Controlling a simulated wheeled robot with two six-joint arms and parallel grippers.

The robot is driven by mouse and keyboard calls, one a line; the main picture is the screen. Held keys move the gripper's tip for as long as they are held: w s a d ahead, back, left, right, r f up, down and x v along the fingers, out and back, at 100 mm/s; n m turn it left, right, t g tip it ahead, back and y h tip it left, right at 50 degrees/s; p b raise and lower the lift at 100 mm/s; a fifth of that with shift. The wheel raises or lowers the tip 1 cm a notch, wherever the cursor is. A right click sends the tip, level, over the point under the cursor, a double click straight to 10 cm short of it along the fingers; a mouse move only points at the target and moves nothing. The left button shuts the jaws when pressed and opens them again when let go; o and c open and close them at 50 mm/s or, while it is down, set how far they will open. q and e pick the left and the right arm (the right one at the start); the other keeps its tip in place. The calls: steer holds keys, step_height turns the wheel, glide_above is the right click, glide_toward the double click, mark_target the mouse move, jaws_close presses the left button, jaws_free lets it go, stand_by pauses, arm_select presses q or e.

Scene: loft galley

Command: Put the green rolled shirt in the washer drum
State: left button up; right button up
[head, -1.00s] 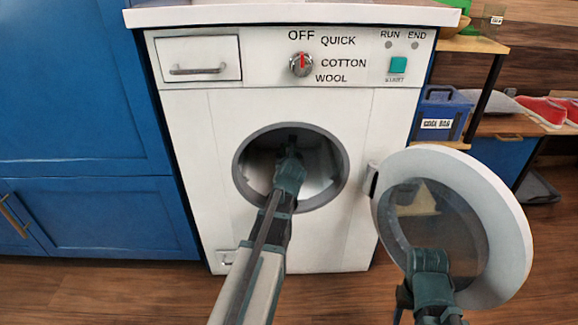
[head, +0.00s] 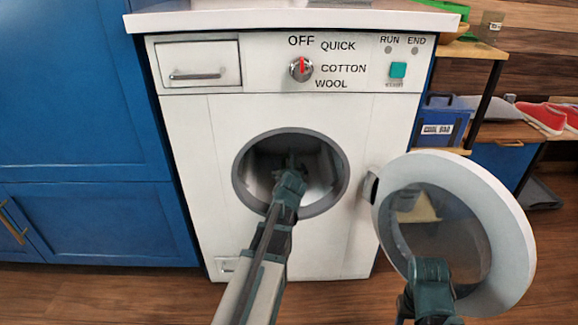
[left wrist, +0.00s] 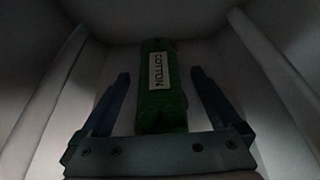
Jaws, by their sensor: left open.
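The washer (head: 300,235) stands ahead with its round door (head: 512,225) swung open to the right. My left arm reaches into the drum opening (head: 240,180), and my left gripper (head: 290,165) is at the mouth of the drum. In the left wrist view the green rolled shirt (left wrist: 160,112), with a white COTTON label, lies inside the drum. The left gripper's fingers (left wrist: 160,90) are spread on both sides of the shirt, with gaps between. In the head view the shirt cannot be made out behind the gripper. My right gripper's fingertips are not visible; part of that arm shows in front of the door.
The washer's dial (head: 301,68) points at OFF, and a teal start button (head: 398,70) is at right. A blue cabinet (head: 80,100) stands close on the left. A shelf at right holds a blue labelled box (head: 445,120) and red shoes (head: 545,117).

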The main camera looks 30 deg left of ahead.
arm_select(q)
steer(key=p+v, duration=0.3)
steer(key=v, duration=0.7)
steer(key=d+n+g+p, duration=0.1)
steer(key=d+n+p, duration=0.1)
steer(key=d, duration=0.1)
steer(key=s+d+n+h+p, duration=0.1)
steer(key=d+n+p, duration=0.1)
steer(key=n, duration=0.1)
steer(key=d+n+g+h+p, duration=0.1)
steer(key=d+n+p, duration=0.1)
steer(key=d, duration=0.1)
steer(key=shift+s+d+r+n+g, duration=0.25)
steer(key=shift+s+d+n+g, duration=0.05)
steer(key=s+d+r+n+g+h+p, duration=0.2)
steer(key=s+d+n+g+p, duration=0.3)
steer(key=s+d+n+p, duration=0.5)
steer(key=s+d+r+n+g+h+p, duration=0.2)
steer(key=s+d+r+n+g+p, duration=0.15)
steer(key=s+d+n, duration=0.7)
step_height(320, 180, up, 37)
steer(key=w+d+m+p, duration=0.2)
steer(key=w+p, duration=0.1)
steer(key=p, duration=3.3)
steer(key=shift+d+f+p, duration=0.2)
steer(key=shift+d+p, duration=0.1)
steer(key=shift+p, duration=0.1)
steer(key=shift+g, duration=0.25)
